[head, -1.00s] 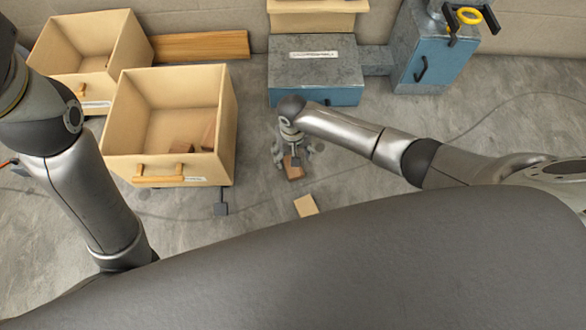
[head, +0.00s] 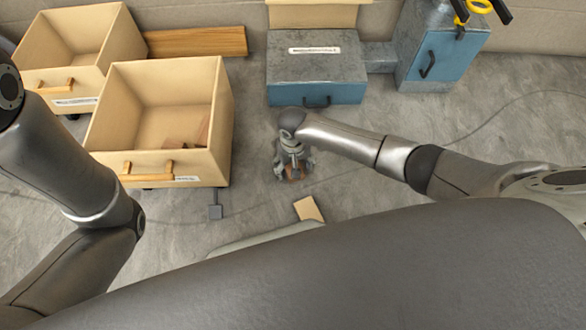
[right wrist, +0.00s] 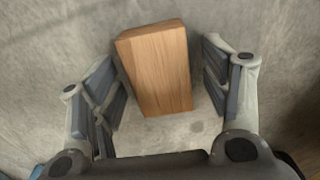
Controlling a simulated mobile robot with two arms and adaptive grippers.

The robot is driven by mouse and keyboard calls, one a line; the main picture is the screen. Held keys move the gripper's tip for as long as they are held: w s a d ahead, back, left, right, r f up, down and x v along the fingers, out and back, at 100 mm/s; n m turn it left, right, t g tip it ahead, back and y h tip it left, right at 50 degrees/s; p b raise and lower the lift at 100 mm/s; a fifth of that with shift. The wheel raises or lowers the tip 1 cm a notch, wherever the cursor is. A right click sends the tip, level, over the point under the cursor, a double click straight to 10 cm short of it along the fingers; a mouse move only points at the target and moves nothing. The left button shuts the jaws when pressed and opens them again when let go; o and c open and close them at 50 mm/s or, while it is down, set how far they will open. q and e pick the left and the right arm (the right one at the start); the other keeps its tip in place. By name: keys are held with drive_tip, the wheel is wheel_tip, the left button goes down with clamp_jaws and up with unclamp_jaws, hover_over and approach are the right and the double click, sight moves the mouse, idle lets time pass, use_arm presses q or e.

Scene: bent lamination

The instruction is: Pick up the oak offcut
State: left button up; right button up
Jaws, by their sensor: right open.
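A wooden block with visible grain, which looks like the oak offcut (right wrist: 159,68), lies on the grey floor in the right wrist view. My right gripper (right wrist: 165,80) is open, with one finger on each side of the block and a gap at each side.
Two open wooden bins (head: 107,134) (head: 36,57) stand left, the nearer holding brown pieces. A grey-blue box (head: 316,78) and a blue cabinet (head: 440,62) stand behind. Floor right of the gripper is mostly clear.

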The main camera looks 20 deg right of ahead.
drive_tip(key=c, duration=1.1)
drive_tip(key=shift+r, duration=0.1)
